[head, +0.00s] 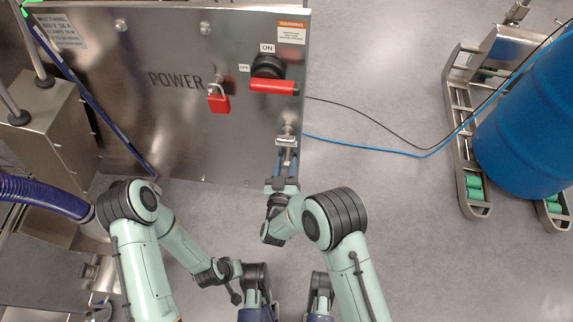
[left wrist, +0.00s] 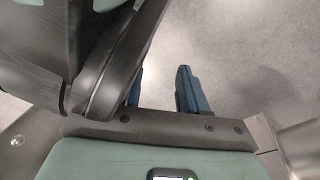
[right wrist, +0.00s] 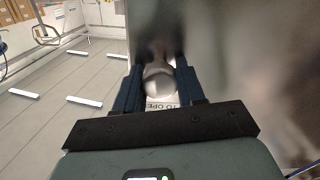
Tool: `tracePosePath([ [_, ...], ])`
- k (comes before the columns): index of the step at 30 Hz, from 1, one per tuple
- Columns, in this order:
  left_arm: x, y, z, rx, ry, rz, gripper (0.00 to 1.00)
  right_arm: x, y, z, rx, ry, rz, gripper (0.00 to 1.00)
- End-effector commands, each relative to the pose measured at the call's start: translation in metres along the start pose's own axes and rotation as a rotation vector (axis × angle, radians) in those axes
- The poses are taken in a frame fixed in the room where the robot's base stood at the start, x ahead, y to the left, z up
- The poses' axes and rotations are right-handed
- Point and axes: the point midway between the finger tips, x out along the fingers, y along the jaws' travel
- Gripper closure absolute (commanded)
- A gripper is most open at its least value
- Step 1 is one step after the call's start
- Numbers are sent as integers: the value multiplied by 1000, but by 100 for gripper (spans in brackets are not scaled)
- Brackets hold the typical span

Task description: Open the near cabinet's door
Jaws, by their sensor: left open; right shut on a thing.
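The near cabinet's steel door (head: 150,115) fills the upper left of the head view, marked POWER. A metal latch handle (head: 287,132) sits at its lower right edge. My right gripper (head: 286,158) is shut on this handle. In the right wrist view, the rounded metal handle (right wrist: 158,78) shows between the blue fingers, above a partly hidden label reading "TO OPE". Whether the door stands ajar is unclear. My left gripper is open and empty; its fingers (left wrist: 160,90) show over bare floor in the left wrist view, away from the door.
A red padlock (head: 218,99) and a red-handled rotary switch (head: 272,84) are on the door. Black and blue cables (head: 400,152) run right from it. A ribbed blue hose (head: 45,195) is at left.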

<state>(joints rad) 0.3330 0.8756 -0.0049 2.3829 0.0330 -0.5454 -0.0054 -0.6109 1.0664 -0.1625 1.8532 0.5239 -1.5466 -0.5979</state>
Motion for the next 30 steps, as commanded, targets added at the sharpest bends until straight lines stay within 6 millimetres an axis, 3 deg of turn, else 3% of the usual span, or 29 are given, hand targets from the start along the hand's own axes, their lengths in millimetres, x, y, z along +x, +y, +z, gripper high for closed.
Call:
tracePosePath([
  [1,0,0,0,0,0,0,57,2,-2,-9,10,22,1,100],
  [5,0,0,0,0,0,0,57,2,-1,-9,11,22,1,100],
  [6,0,0,0,0,0,0,57,2,-1,-9,11,22,1,58],
  [8,0,0,0,0,0,0,57,2,-1,-9,10,20,1,38],
  [9,0,0,0,0,0,0,57,1,-1,-8,9,18,1,35],
  [20,-2,2,-2,2,6,3,57,-6,-1,-3,3,6,-1,35],
  [23,-8,6,-8,6,26,11,57,-19,-1,-3,1,5,-2,35],
  [30,-26,25,-29,24,97,44,57,-73,-1,-4,2,7,-4,35],
])
